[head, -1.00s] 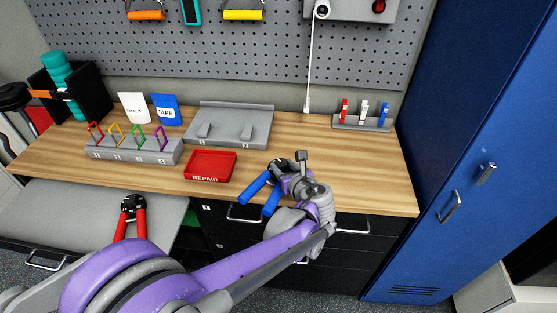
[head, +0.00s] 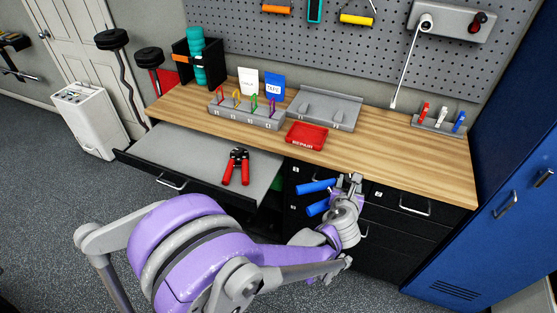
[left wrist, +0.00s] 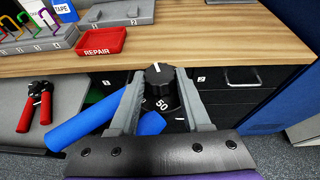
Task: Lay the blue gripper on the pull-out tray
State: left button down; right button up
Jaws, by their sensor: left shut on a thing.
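The blue gripper, a hand grip with two blue handles (head: 317,187), is held in my left gripper (head: 350,184), in front of the workbench's drawers. In the left wrist view its blue handles (left wrist: 88,118) stick out to the left of the jaws, and its black dial marked 50 (left wrist: 159,78) shows between my left gripper's fingers (left wrist: 160,88). The pull-out tray (head: 195,150) is extended at the left of the bench, grey and mostly bare. A red-handled gripper (head: 236,168) lies on its right part. My right gripper is not in view.
On the wooden bench (head: 400,150) stand a red REPAIR tray (head: 306,135), a grey cradle (head: 325,108), a rack of coloured carabiners (head: 246,115) and a clip holder (head: 438,124). The tray's left and middle are free. A blue locker (head: 515,170) stands at the right.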

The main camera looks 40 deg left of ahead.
aim_at(198, 155)
jog(key=j, duration=3.35)
jog(key=i+z, duration=0.05)
jog(key=i, duration=0.05)
